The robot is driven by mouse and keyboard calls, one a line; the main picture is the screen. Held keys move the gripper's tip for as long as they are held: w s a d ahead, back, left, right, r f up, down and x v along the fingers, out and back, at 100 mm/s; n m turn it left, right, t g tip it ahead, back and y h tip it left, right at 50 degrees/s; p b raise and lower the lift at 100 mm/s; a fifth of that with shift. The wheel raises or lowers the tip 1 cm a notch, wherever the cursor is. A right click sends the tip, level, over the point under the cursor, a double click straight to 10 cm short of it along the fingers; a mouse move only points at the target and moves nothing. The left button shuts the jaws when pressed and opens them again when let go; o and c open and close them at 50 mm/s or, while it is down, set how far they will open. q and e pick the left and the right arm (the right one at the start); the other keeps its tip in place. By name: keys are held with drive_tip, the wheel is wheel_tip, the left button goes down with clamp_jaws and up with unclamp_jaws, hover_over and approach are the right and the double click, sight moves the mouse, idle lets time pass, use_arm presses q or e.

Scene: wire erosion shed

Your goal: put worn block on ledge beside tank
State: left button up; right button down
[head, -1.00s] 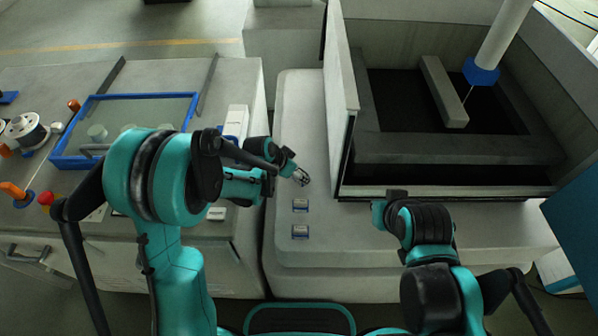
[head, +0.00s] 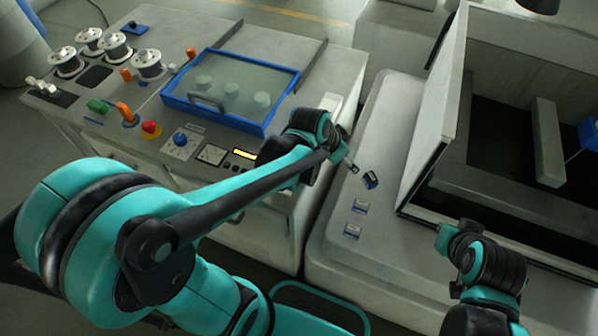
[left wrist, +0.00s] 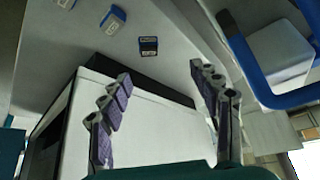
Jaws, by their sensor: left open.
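A dark block with blue edges (head: 370,180), which looks like the worn block, rests on the pale ledge (head: 335,255) beside the tank (head: 445,180), turned at an angle. It also shows in the left wrist view (left wrist: 148,46). Two lighter grey blocks with blue edges, one (head: 360,206) and another (head: 352,230), lie in a row nearer me on the ledge. My left gripper (head: 353,167) is open and empty, just left of the dark block and apart from it. Its spread fingers show in the left wrist view (left wrist: 162,80). My right gripper (head: 446,236) hangs near the tank's front edge, its jaws unclear.
On the left stands a machine cabinet with a blue-framed glass lid (head: 230,90), knobs, a red button (head: 151,129) and several spools. The tank's upright side panel (head: 432,120) rises right of the blocks. The ledge's front part is bare.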

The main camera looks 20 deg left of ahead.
use_arm(q)
drive_tip(key=s+a+r+n+y, duration=0.1)
drive_tip(key=s+a+r+n, duration=0.1)
drive_tip(key=s, duration=0.2)
drive_tip(key=s+a+r+n+t+y, duration=0.1)
drive_tip(key=s+a+n, duration=0.1)
drive_tip(key=s+a, duration=0.1)
drive_tip(key=s+a+r+n, duration=0.1)
drive_tip(key=s+a+r, duration=0.1)
drive_tip(key=s, duration=0.3)
drive_tip(key=shift+s+a+r+n+t+y, duration=0.3)
drive_tip(key=shift+s+a+n+t+y, duration=0.1)
drive_tip(key=shift+a, duration=0.15)
drive_tip(key=shift+s+a, duration=0.3)
drive_tip(key=shift+s, duration=0.05)
